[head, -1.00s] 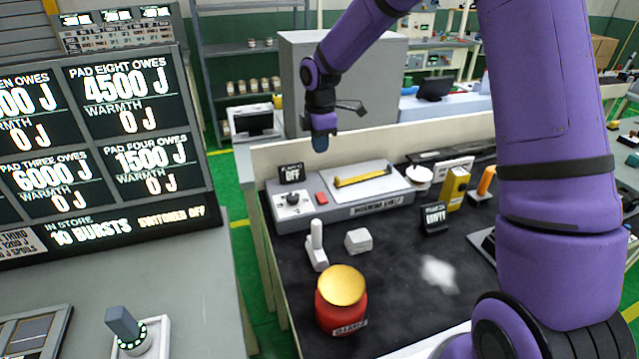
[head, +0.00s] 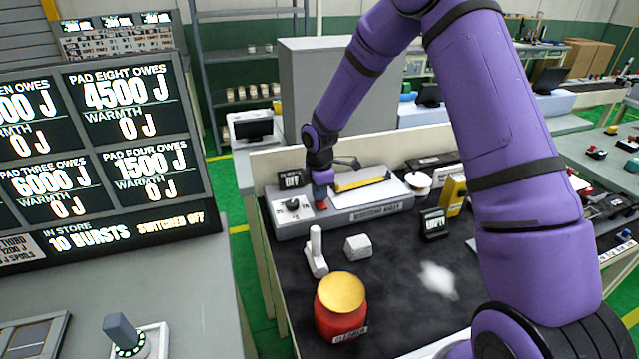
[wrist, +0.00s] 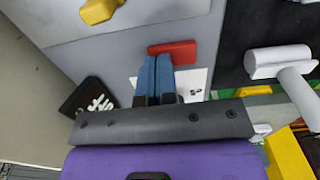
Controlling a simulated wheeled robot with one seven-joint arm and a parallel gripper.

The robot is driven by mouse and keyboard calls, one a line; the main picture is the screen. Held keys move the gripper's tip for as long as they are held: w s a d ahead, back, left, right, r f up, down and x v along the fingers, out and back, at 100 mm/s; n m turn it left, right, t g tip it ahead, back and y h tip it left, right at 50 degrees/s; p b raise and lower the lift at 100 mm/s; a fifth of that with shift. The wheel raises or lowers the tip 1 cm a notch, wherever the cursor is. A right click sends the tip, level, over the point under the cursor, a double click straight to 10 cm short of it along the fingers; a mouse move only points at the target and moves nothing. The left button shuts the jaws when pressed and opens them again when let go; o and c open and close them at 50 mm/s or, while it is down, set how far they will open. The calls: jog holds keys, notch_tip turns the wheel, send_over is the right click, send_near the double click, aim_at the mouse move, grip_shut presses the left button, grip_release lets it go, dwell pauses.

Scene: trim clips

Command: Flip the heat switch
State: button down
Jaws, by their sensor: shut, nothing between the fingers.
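The grey machine (head: 345,217) on the dark bench has a white switch plate (head: 293,212) with a dark knob or switch (head: 293,203). A black sign behind it (head: 290,179) reads OFF. A red block or button (head: 321,205) sits to the right of the plate. My gripper (head: 320,188) is shut and empty, pointing down just above the red block. In the wrist view, the blue fingertips of my gripper (wrist: 156,62) lie beside the red block (wrist: 177,51) and over the white plate (wrist: 198,82); the switch itself is hidden there. I cannot tell whether the fingers touch anything.
A yellow bar (head: 360,183) lies on the machine to the right. The board at left (head: 95,130) reads SWITCHED OFF.

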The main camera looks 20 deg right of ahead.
jog(key=shift+f, duration=0.2)
jog(key=shift+f, duration=0.15)
dwell(0.3)
jog(key=shift+s, duration=0.2)
jog(key=shift+s+r, duration=0.25)
jog(key=shift+s, duration=0.3)
jog(key=shift+r, duration=0.15)
